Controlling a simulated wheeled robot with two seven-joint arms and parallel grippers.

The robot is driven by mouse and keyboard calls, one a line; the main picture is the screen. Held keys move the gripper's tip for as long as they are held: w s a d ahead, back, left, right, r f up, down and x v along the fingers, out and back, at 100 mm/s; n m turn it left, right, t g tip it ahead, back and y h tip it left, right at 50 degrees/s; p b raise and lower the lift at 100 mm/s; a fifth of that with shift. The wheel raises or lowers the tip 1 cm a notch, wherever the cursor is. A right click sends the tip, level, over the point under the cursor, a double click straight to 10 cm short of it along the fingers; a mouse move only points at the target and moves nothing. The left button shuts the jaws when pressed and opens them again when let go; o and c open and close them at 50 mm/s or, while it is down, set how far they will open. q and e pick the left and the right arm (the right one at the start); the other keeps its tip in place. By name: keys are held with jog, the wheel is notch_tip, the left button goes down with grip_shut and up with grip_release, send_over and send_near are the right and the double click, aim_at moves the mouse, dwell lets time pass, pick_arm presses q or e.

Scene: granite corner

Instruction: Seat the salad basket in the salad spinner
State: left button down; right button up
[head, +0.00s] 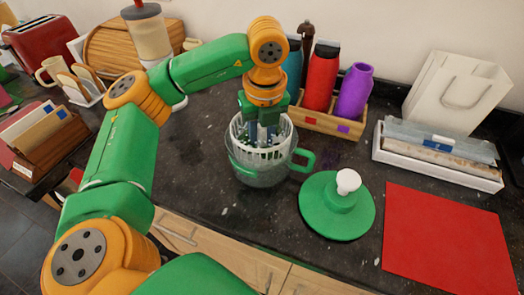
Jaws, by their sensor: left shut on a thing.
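The salad spinner (258,172) is a clear bowl with a green handle at its right, standing on the dark counter. The white slatted salad basket (272,151) is at the bowl's mouth, its rim above the bowl's rim and its lower part inside the bowl. My left gripper (262,135) points down into the basket and is shut on it; the fingertips are partly hidden by the basket wall. The green lid (325,216) with a white knob (347,181) lies on the counter to the right of the bowl. My right gripper is not in view.
A wooden crate (340,124) with blue, red and purple bottles stands close behind the spinner. A white box of wraps (436,163), a white paper bag (456,92) and a red mat (446,238) are at the right. The counter's front edge lies just before the bowl.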

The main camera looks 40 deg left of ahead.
aim_at(262, 148)
pick_arm(q)
notch_tip(262, 148, down, 4)
jog(key=shift+f, duration=0.15)
jog(key=shift+f, duration=0.15)
jog(key=c, duration=0.7)
grip_release()
jog(key=shift+o, duration=0.2)
jog(key=shift+r, duration=0.25)
jog(key=shift+r, duration=0.25)
jog(key=r, duration=0.5)
jog(key=shift+s+d+r, duration=0.2)
jog(key=shift+d+r, duration=0.05)
jog(key=shift+d, duration=0.05)
notch_tip(262, 148, up, 6)
jog(key=p, duration=0.2)
jog(key=shift+s+d, duration=0.3)
